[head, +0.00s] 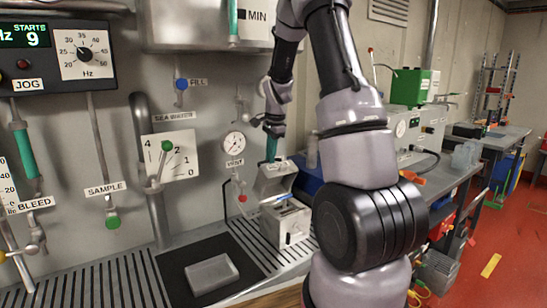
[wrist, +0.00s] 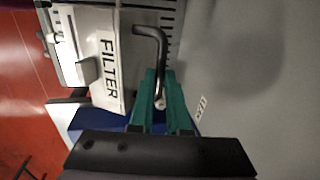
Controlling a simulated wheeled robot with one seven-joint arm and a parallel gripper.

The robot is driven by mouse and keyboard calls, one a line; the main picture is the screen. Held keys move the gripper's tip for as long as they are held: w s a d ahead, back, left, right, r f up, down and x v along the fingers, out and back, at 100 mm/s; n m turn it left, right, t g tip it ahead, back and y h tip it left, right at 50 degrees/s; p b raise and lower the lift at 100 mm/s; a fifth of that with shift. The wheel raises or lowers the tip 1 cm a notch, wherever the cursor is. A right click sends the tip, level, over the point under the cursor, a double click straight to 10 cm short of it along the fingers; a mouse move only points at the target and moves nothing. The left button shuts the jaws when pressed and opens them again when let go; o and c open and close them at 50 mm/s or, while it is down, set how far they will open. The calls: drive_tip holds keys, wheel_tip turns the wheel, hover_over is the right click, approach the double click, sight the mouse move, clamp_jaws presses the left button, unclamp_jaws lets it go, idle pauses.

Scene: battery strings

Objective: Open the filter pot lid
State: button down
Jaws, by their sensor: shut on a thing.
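The filter pot (head: 290,226) is a pale box standing on the slatted bench by the wall. Its lid (head: 274,180) is raised and tilted up at the back, and the pot's inside shows below it. In the wrist view the lid (wrist: 100,50) carries the word FILTER and a bent dark metal handle (wrist: 152,31). My gripper (head: 271,158) is above the lid, and its green fingers (wrist: 163,98) are shut on the handle's end. The exact contact between fingertips and handle is partly hidden.
A dark mat (head: 175,283) with a grey block (head: 212,273) lies left of the pot. The VENT gauge (head: 234,144) and a red-knobbed valve (head: 242,198) are on the wall close by. A blue box (head: 307,180) stands behind the pot.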

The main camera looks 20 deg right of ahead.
drive_tip(key=shift+w+a, duration=0.1)
drive_tip(key=shift+w, duration=0.2)
drive_tip(key=c, duration=0.9)
unclamp_jaws()
drive_tip(key=shift+r, duration=0.1)
drive_tip(key=shift+s, duration=0.2)
